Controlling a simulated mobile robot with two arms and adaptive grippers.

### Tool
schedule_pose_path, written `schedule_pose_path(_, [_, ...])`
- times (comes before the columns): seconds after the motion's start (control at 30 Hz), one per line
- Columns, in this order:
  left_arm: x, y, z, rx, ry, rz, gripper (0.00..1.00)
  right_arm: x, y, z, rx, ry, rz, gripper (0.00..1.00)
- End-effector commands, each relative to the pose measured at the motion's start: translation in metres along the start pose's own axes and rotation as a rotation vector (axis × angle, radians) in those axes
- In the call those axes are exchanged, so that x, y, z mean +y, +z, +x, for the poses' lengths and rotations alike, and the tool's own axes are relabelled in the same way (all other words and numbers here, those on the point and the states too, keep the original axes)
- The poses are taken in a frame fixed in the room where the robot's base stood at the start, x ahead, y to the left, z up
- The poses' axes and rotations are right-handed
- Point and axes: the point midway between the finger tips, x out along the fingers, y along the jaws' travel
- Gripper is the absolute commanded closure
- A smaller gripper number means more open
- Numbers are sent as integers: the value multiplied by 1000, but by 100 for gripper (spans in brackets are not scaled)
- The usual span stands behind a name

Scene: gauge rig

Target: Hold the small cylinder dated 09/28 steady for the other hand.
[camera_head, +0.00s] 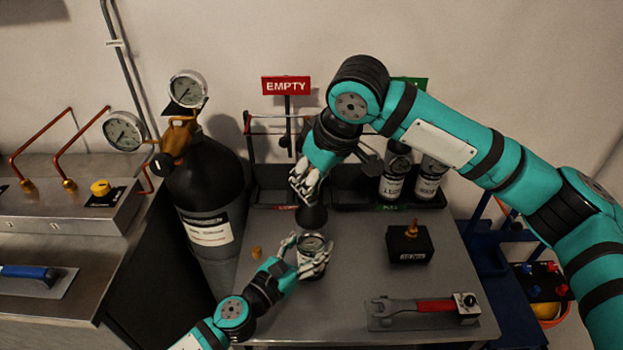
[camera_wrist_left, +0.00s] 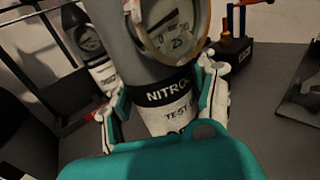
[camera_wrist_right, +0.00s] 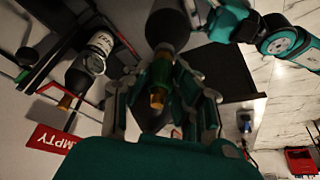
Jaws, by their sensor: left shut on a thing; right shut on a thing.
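A small dark cylinder (camera_head: 311,217) stands upright at the middle of the table, with a round gauge (camera_head: 311,243) on its front. In the left wrist view its white label (camera_wrist_left: 168,112) reads "NITRO" and "TEST"; the date is cut off. My left gripper (camera_head: 312,258) is shut around the cylinder's body, a finger on each side of the label. My right gripper (camera_head: 306,185) comes from above and is shut at the cylinder's top. In the right wrist view its fingers flank a brass and green fitting (camera_wrist_right: 158,92) there and partly hide it.
Two labelled cylinders (camera_head: 412,182) stand in the right rear tray. A red EMPTY sign (camera_head: 286,86) marks the left one. A black block (camera_head: 410,243), a wrench (camera_head: 415,306) and a small brass piece (camera_head: 257,252) lie on the table. A large black cylinder (camera_head: 205,190) stands left.

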Motion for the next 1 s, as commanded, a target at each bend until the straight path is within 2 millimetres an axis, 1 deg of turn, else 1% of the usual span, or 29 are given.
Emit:
schedule_pose_path(0.6, [1, 0, 0, 1, 2, 0, 85, 1, -3, -5, 3, 3, 1, 100])
schedule_pose_path(1.0, [1, 0, 0, 1, 1, 0, 85, 0, -10, -22, 3, 2, 0, 100])
